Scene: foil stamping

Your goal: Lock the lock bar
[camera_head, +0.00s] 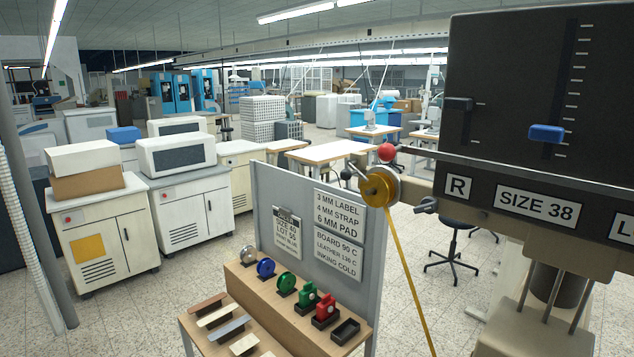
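A long grey bar (500,170), which looks like the lock bar, runs across the front of the machine's black panel (510,60). A red ball knob (387,152) is at its left end, and its right end runs out of the picture. I cannot tell whether the bar is locked. On the panel, a blue slider (546,133) and a dark slider (460,104) sit in upright slots. Neither of my grippers is in view.
A gold foil roll (381,187) hangs left of the machine, its strip (408,275) running down. A bench (312,329) with colored rolls, stamps and strips stands lower left before a grey sign board (262,195). Cabinets stand behind; speckled floor lies between.

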